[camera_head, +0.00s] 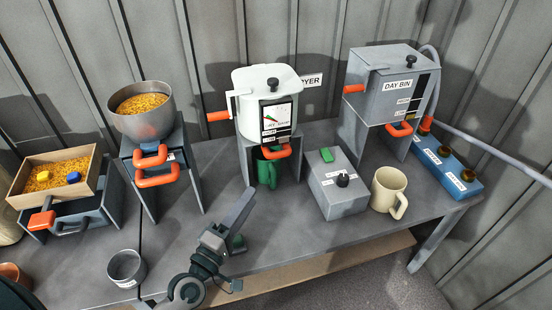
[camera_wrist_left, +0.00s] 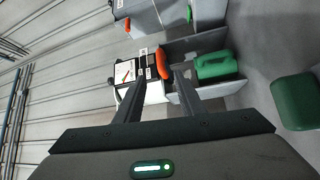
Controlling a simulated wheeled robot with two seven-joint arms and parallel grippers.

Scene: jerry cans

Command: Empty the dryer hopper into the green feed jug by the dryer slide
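The white dryer hopper (camera_head: 262,102) stands on a grey stand at the back middle, with a gauge on its front. The orange slide handle (camera_head: 276,152) sits at its lower front. The green feed jug (camera_head: 267,173) stands under it inside the stand, partly hidden. My left gripper (camera_head: 245,200) is in front of the stand, its fingers pointing up toward the dryer. In the left wrist view its fingers (camera_wrist_left: 158,80) are apart and empty. The orange handle (camera_wrist_left: 162,62) appears beyond their gap, and the green jug (camera_wrist_left: 216,66) is right of it. My right gripper is out of view.
A bowl of grain (camera_head: 143,110) and a wooden grain tray (camera_head: 58,175) are left. The day bin (camera_head: 388,90), grey button box (camera_head: 338,185), beige mug (camera_head: 388,190) and blue box (camera_head: 447,165) are right. A grey cup (camera_head: 127,268) stands front left. A green object (camera_head: 237,243) is beside my gripper.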

